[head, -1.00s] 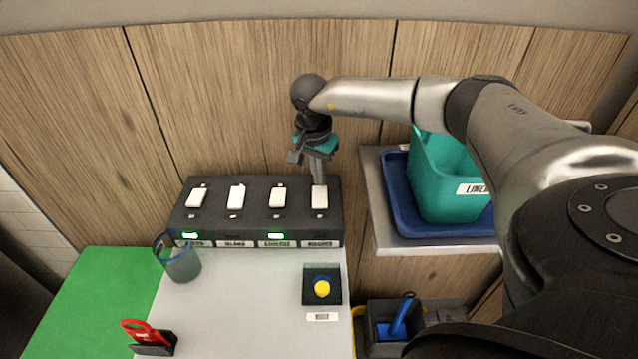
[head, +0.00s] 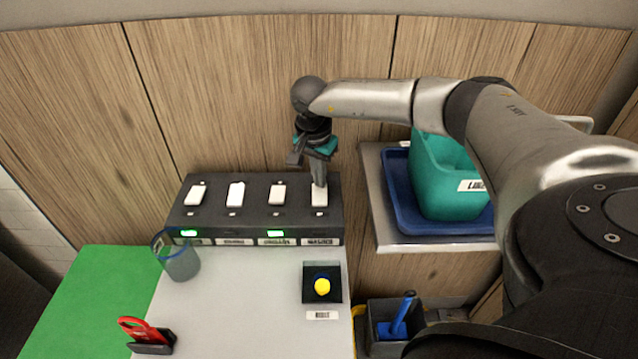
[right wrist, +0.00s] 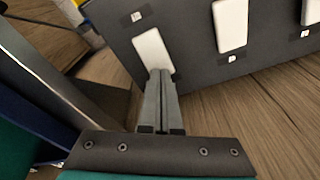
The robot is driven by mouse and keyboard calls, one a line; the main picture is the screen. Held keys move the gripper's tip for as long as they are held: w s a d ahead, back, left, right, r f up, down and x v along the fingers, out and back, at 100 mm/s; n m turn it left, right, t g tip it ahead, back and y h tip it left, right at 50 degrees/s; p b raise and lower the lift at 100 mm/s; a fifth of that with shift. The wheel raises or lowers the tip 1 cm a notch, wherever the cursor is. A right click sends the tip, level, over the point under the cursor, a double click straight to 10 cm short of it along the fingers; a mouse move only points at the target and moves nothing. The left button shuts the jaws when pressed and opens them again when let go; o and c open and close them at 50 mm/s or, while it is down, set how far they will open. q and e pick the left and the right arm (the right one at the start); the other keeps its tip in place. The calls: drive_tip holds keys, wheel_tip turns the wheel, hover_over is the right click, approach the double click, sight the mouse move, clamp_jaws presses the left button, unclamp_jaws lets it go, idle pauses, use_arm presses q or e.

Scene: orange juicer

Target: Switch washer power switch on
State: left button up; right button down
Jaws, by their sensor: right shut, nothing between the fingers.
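A black switch panel (head: 258,218) with a row of several white rocker switches stands against the wooden wall. My right gripper (head: 319,185) is shut and empty, with its fingertips at the upper part of the rightmost switch (head: 320,199). In the right wrist view the closed fingertips (right wrist: 160,74) overlap the lower end of that switch (right wrist: 151,46); they look touching or very close. The labels are too small to read surely, so I cannot tell by name which switch is the washer's. Green lights show below the first and third switches from the left; the rightmost shows none. My left gripper is not in view.
A teal bin (head: 440,190) sits in a blue tray (head: 394,208) on a shelf right of the panel. A clear cup (head: 180,262), a yellow button (head: 322,286) and a red-handled item (head: 142,330) are on the worktop in front. The worktop's middle is clear.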

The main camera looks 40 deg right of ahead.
drive_tip(key=shift+f, duration=0.35)
wheel_tip(320, 180, up, 7)
drive_tip(key=p, duration=0.5)
drive_tip(key=shift+r+p, duration=0.1)
drive_tip(key=shift+p, duration=0.25)
idle(0.6)
